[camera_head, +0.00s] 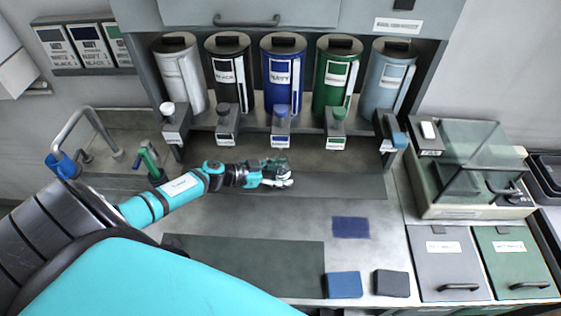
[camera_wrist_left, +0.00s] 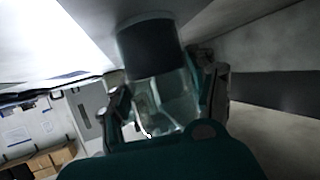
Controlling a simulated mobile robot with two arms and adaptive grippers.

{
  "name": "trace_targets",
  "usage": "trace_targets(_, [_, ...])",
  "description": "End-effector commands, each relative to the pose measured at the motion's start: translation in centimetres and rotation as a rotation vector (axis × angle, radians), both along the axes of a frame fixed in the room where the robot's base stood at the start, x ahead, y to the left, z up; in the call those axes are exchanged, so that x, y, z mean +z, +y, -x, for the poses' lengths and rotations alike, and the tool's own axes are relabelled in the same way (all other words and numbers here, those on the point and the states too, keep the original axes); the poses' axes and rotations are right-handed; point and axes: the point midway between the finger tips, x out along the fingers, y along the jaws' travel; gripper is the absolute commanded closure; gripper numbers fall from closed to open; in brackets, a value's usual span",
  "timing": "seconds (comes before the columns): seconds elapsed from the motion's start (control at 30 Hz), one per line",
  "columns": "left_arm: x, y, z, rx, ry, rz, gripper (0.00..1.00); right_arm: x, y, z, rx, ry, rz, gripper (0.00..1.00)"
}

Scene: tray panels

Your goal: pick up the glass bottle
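The glass bottle (camera_wrist_left: 165,100) is clear, with a dark band or cap at its upper end, and fills the gap between my left gripper's fingers in the left wrist view. In the head view my left gripper (camera_head: 277,174) is low over the counter, below the blue canister's spout. The glass bottle (camera_head: 279,163) shows there only as a small glassy shape, partly hidden by the fingers. The fingers lie against both sides of the glass, so the left gripper looks shut on it. Whether the bottle touches the counter cannot be told. My right gripper is not in view.
Several canisters stand on the shelf behind, including a blue one (camera_head: 283,72) and a green one (camera_head: 337,75), with spouts below. A glass-lidded box (camera_head: 470,210) stands right. A tap (camera_head: 90,125) is at left.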

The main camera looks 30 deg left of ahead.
Motion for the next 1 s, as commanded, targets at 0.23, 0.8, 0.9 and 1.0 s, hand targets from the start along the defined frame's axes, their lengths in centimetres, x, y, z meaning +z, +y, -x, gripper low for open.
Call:
trace_targets(0.23, [0.0,0.0,0.0,0.000,0.000,0.000,0.76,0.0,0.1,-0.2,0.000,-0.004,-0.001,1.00])
trace_targets(0.8, [0.8,0.1,-0.1,0.000,-0.003,-0.001,1.00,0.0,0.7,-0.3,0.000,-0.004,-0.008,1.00])
trace_targets(0.9, [1.7,0.1,0.0,-0.002,-0.004,-0.002,1.00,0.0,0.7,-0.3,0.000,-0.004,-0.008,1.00])
trace_targets(1.0, [3.4,0.1,0.0,-0.004,-0.005,-0.006,1.00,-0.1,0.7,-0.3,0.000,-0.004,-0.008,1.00])
